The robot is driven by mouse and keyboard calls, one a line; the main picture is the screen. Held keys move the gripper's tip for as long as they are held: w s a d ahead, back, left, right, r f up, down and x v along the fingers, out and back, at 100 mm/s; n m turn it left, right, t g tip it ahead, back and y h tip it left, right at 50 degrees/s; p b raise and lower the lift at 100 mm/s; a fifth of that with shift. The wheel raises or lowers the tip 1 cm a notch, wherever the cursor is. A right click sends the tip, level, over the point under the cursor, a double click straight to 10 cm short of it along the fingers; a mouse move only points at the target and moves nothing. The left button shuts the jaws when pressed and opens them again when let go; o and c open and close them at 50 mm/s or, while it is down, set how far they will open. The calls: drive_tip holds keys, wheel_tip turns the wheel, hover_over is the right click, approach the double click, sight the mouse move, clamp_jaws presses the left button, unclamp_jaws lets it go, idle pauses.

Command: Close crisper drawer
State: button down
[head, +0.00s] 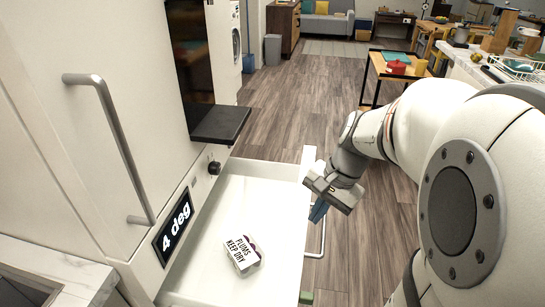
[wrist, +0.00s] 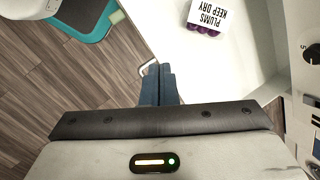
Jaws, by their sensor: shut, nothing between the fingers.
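The white crisper drawer (head: 278,218) is pulled out from the cabinet, and a box labelled "PLUMS KEEP DRY" (head: 241,254) lies inside it. The box also shows at the top of the wrist view (wrist: 207,15). A pale bar handle (head: 322,240) runs along the outside of the drawer front, partly hidden by my gripper. My gripper (head: 318,213) is at the outer side of the drawer front, beside the handle. In the wrist view its blue fingers (wrist: 158,85) are together and empty, close to a bent handle end (wrist: 146,68). I cannot tell whether they touch it.
A teal-edged item (wrist: 85,20) is on the floor side. Wooden floor (head: 275,115) is clear beyond the drawer.

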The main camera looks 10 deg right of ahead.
drive_tip(key=w+d+f+m+t+y+b, duration=0.1)
drive_tip(key=w+d+f+m+y+b, duration=0.1)
drive_tip(key=w+d+f+m+b, duration=0.35)
drive_tip(key=w+d+f+m+t+y+b, duration=0.2)
drive_tip(key=w+d+f+m+y+b, duration=0.15)
drive_tip(key=d+f+m, duration=0.45)
drive_tip(key=b+x, duration=0.2)
drive_tip(key=x, duration=0.9)
drive_tip(key=shift+s+d+f+h+b, duration=0.15)
drive_tip(key=shift+d+f+h+b, duration=0.05)
drive_tip(key=shift+f+h+b, duration=0.15)
drive_tip(key=shift+r+n, duration=0.1)
drive_tip(key=shift+n, duration=0.15)
